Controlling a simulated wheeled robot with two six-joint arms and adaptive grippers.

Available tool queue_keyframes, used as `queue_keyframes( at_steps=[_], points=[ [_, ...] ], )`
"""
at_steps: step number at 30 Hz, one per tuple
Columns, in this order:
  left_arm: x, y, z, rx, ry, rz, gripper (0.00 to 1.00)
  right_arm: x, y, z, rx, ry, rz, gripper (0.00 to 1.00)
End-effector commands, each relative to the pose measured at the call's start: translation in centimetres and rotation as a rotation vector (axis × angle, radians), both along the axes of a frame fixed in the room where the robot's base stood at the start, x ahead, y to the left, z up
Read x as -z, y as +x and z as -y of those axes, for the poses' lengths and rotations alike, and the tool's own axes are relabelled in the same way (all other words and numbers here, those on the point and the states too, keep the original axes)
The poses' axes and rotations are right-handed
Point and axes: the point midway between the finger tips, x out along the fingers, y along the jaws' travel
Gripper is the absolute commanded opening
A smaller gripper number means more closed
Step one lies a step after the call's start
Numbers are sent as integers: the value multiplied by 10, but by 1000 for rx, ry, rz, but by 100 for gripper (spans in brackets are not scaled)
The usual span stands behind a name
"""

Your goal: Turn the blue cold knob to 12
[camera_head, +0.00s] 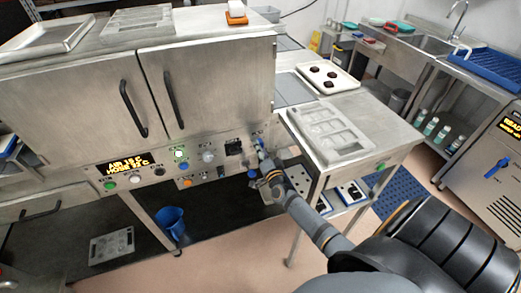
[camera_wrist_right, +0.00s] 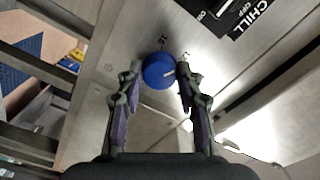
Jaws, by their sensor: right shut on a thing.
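In the head view the right gripper (camera_head: 263,155) reaches the right end of the cabinet's control panel and mostly hides the knob. My left gripper is not in view.
The control panel carries an amber display (camera_head: 129,165), several buttons and a grey knob (camera_head: 208,156). A "CHILL" label (camera_wrist_right: 254,17) is near the knob. A steel table with a mould (camera_head: 330,133) stands right of the panel. A blue jug (camera_head: 170,222) is below.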

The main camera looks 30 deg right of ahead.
Motion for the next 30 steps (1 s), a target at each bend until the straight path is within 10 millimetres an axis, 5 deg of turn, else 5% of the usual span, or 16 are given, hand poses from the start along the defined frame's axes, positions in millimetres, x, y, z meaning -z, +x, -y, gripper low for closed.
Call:
queue_keyframes(
  at_steps=[20,21,25,30],
  points=[
    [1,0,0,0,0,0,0,0,0,0,0,50,11,5],
    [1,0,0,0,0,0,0,0,0,0,0,50,11,41],
    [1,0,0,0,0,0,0,0,0,0,0,50,11,59],
    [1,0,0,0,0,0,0,0,0,0,0,50,11,59]
  ],
)
